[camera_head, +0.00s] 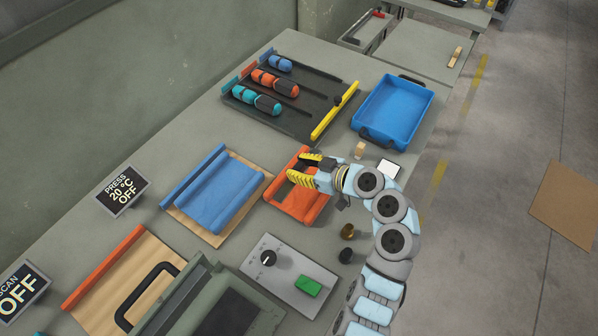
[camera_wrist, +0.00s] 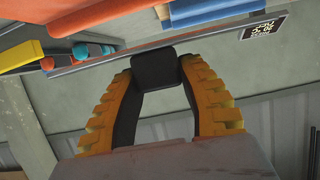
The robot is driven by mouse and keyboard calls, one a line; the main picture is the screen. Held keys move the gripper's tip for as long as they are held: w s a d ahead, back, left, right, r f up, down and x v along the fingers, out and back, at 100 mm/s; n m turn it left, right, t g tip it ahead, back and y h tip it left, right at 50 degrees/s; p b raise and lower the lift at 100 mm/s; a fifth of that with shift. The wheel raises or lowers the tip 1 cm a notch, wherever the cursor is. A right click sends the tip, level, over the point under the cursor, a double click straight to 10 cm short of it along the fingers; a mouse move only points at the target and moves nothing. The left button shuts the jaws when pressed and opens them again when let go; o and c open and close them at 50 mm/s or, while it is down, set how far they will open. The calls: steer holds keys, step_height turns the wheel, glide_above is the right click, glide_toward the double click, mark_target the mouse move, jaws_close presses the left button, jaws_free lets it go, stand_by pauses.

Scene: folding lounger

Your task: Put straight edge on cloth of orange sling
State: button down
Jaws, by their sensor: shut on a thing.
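The orange sling (camera_head: 308,210) lies on the bench in the middle of the head view, with its orange cloth spread on a frame. My gripper (camera_head: 302,168) is over its upper left part and hides some of it. In the wrist view my gripper (camera_wrist: 157,85) is shut on a dark block (camera_wrist: 155,70) between its yellow fingers. I cannot make out a straight edge clearly in the head view. The gap between the gripper and the cloth is not clear.
A blue sling (camera_head: 222,192) lies left of the orange one. A dark rack (camera_head: 305,112) with several rolls and a blue tray (camera_head: 400,105) stand behind. A control box (camera_head: 288,272) with a green button, a brass knob (camera_head: 347,231) and a small white pad (camera_head: 388,168) lie near my arm.

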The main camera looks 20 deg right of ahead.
mark_target(299, 166)
steer(key=shift+w+d+f, duration=0.4)
steer(key=shift+w+f, duration=0.35)
steer(key=shift+f, duration=0.05)
steer(key=shift+w+d+f, duration=0.2)
steer(key=shift+w+f, duration=0.4)
steer(key=shift+f, duration=0.3)
steer(key=shift+f+b, duration=0.3)
steer(key=shift+f, duration=1.1)
steer(key=shift+f, duration=0.15)
steer(key=c, duration=0.7)
jaws_free()
steer(key=shift+r, duration=0.25)
steer(key=v, duration=1.2)
steer(key=shift+d+f, duration=0.1)
steer(key=shift+f, duration=0.05)
